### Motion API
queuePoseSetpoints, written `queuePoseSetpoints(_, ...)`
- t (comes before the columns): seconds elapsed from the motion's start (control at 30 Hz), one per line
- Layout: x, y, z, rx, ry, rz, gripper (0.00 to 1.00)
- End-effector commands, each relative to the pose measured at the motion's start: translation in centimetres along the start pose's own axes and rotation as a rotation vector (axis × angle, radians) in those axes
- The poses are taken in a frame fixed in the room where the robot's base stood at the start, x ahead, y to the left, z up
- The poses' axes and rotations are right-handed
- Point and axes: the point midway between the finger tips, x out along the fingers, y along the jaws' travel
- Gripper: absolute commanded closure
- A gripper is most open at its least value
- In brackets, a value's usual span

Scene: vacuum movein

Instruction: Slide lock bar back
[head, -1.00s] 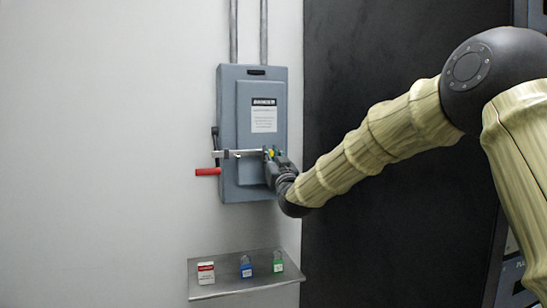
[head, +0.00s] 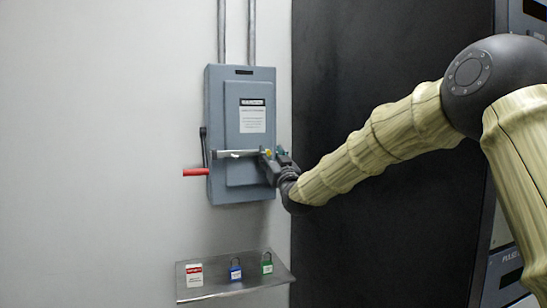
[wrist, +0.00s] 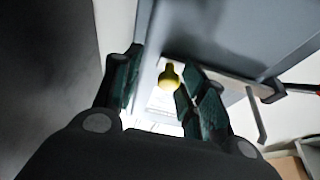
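The grey disconnect box (head: 214,120) hangs on the white wall. Its pale metal lock bar (head: 232,153) lies level across the front; its left end is over the box face. A yellow knob (head: 268,153) is at the bar's right end. My gripper (head: 272,160) is at the knob, by the box's right edge. In the wrist view the knob (wrist: 170,75) sits between the spread fingers of my gripper (wrist: 160,70), close to the right finger, with a gap to the left finger. Whether the right finger touches it is unclear. The bar (wrist: 238,82) runs right behind that finger.
A red-handled lever (head: 195,172) sticks out left of the box. Below, a metal shelf (head: 215,292) holds a red-and-white tag (head: 194,275), a blue padlock (head: 235,270) and a green padlock (head: 267,264). A dark panel (head: 340,90) stands right of the box.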

Motion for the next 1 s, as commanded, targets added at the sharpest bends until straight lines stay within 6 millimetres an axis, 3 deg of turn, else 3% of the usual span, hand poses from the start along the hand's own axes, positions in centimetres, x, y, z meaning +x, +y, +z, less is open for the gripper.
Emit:
queuePoseSetpoints(0.17,-0.1,-0.2,0.0,0.0,0.0,-0.003,0.58)
queuePoseSetpoints(0.33,-1.4,-0.3,0.0,0.001,-0.001,-0.003,0.58)
queuePoseSetpoints(0.8,-9.5,0.0,0.1,0.0,-0.001,-0.001,0.58)
queuePoseSetpoints(1.0,-11.4,0.1,0.1,0.0,0.0,-0.001,0.58)
